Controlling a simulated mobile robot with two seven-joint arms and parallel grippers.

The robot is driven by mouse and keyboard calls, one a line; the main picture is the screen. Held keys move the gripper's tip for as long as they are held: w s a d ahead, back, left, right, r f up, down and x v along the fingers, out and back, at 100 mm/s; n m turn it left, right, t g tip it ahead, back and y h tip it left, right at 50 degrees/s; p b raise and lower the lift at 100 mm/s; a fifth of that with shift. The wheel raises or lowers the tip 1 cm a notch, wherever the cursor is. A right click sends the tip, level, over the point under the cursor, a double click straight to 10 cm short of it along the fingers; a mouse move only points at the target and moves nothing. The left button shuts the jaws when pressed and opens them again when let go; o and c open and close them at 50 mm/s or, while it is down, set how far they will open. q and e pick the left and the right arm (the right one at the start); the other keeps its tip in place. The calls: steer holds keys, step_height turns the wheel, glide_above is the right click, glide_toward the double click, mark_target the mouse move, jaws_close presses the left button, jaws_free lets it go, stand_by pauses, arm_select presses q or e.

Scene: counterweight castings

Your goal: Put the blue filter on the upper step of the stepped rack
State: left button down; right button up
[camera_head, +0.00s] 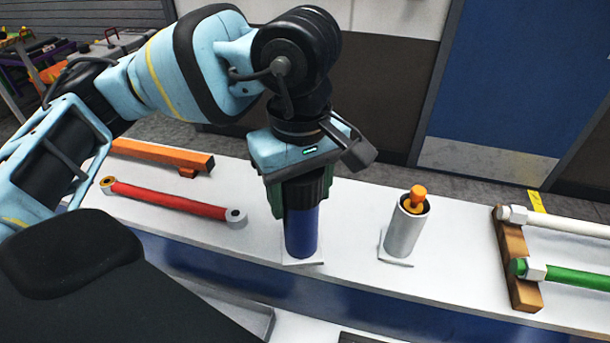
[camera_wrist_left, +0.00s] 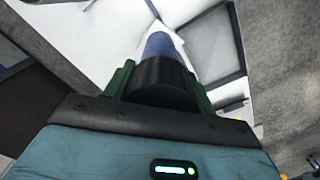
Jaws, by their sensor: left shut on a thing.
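The blue filter (camera_head: 302,235) is an upright blue cylinder with a black top. My left gripper (camera_head: 300,195) is shut on its black top from above. In the left wrist view the filter (camera_wrist_left: 160,45) shows between the green fingers. Its lower end is at a white square pad (camera_head: 318,262); I cannot tell whether it touches. The pad is on a long white surface (camera_head: 350,250) with a blue front face, which looks like the upper step of the stepped rack. A lower white level (camera_head: 315,327) lies in front. My right gripper is not in view.
A silver cylinder with an orange top (camera_head: 405,232) stands right of the filter on a similar pad. A red bar (camera_head: 170,201) and an orange bar (camera_head: 160,153) lie to the left. A wooden holder (camera_head: 516,262) with white and green rods is at the right.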

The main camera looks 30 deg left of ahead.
arm_select(q)
steer(key=w+a, duration=0.3)
steer(key=w, duration=0.3)
steer(key=shift+f, duration=0.25)
steer(key=shift+w+a+f+p, duration=0.1)
steer(key=shift+w+f+p, duration=0.1)
steer(key=shift+f, duration=0.7)
steer(key=shift+w+a+f+p, duration=0.1)
steer(key=shift+w+f+p, duration=0.1)
steer(key=shift+f, duration=0.9)
steer(key=shift+c, duration=2.4)
jaws_free()
steer(key=shift+s, duration=0.1)
step_height(320, 180, up, 12)
steer(key=shift+r, duration=0.2)
